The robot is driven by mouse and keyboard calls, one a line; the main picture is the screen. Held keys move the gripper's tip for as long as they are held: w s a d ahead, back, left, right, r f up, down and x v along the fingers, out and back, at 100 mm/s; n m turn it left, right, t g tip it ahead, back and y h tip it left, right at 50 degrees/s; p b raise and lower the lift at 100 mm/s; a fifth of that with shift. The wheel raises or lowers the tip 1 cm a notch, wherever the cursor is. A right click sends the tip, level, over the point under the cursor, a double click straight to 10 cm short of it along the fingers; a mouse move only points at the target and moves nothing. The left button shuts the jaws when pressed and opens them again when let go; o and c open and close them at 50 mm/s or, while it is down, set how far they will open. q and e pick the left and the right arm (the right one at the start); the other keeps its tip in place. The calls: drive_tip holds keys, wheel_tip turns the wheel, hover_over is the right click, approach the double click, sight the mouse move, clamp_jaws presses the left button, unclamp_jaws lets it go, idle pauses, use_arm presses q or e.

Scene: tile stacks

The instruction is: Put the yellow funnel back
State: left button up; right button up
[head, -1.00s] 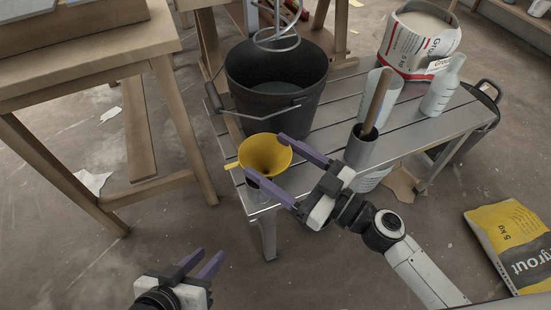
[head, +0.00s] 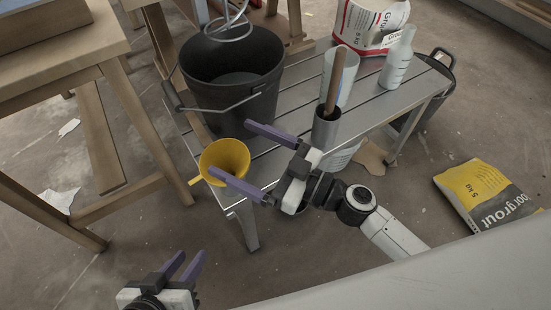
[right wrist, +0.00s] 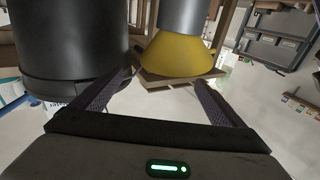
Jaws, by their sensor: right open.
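The yellow funnel (head: 228,156) is at the front left corner of the slatted metal table, wide mouth up in the head view. My right gripper (head: 231,148) is open, with its purple fingers reaching to the funnel's near and far sides; I cannot tell whether they touch it. In the right wrist view the funnel (right wrist: 178,55) shows beyond the open fingers, with a grey cylinder (right wrist: 183,14) adjoining its narrow end. My left gripper (head: 191,260) is open and empty, low at the left, away from the funnel.
A black bucket (head: 228,92) stands right behind the funnel; it fills the left of the right wrist view. A grey cup (head: 325,131) with a wooden handle, a pale container, a bottle (head: 398,60) and a grout bag stand on the metal table (head: 310,110). A wooden table (head: 122,40) is left.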

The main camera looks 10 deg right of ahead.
drive_tip(key=shift+s+d+r, duration=0.2)
drive_tip(key=shift+r, duration=0.15)
use_arm(q)
drive_tip(key=shift+w+d+f+g+b, duration=0.2)
drive_tip(key=shift+d+f+g+b, duration=0.15)
drive_tip(key=shift+b, duration=0.8)
use_arm(e)
drive_tip(key=v, duration=1.1)
drive_tip(key=shift+s+d, duration=0.15)
drive_tip(key=shift+s, duration=0.05)
